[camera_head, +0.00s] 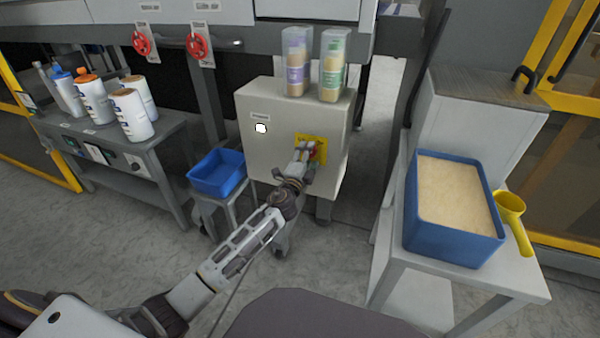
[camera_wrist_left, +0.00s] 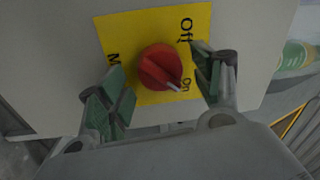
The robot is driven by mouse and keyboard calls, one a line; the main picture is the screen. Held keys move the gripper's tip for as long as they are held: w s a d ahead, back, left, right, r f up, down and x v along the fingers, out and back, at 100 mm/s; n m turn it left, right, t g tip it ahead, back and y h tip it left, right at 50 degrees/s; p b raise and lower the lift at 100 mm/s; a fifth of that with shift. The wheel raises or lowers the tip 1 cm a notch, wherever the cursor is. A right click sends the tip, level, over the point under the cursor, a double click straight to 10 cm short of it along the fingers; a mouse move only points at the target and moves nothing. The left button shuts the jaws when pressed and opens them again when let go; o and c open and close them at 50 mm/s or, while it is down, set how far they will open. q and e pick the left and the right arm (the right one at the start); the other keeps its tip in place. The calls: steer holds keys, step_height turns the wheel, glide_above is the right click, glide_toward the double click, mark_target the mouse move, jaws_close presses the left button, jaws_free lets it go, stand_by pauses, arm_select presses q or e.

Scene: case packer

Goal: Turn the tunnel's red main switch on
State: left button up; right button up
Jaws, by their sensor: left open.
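The red main switch (camera_wrist_left: 160,67) is a round knob on a yellow plate (camera_wrist_left: 124,32) on the grey cabinet. Its white pointer mark points to the lower right in the left wrist view, close to the word "On"; "Off" stands higher on the plate. My left gripper (camera_head: 303,154) is at the plate in the head view and partly hides the switch. In the left wrist view its two padded fingers (camera_wrist_left: 158,72) are open, one on each side of the knob, with a visible gap on both sides. My right gripper is not in view.
Two clear jars (camera_head: 298,62) stand on the cabinet (camera_head: 262,165), with a white button (camera_head: 261,128) on its front. Two red handles (camera_head: 198,47) hang above left. A blue bin (camera_head: 217,173) stands beside the cabinet. A blue tub (camera_head: 448,238) and yellow scoop (camera_head: 512,208) are at right.

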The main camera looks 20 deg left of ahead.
arm_select(q)
steer(key=s+f, duration=0.1)
steer(key=s, duration=1)
steer(key=shift+s+a, duration=0.2)
stand_by(0.4)
stand_by(0.5)
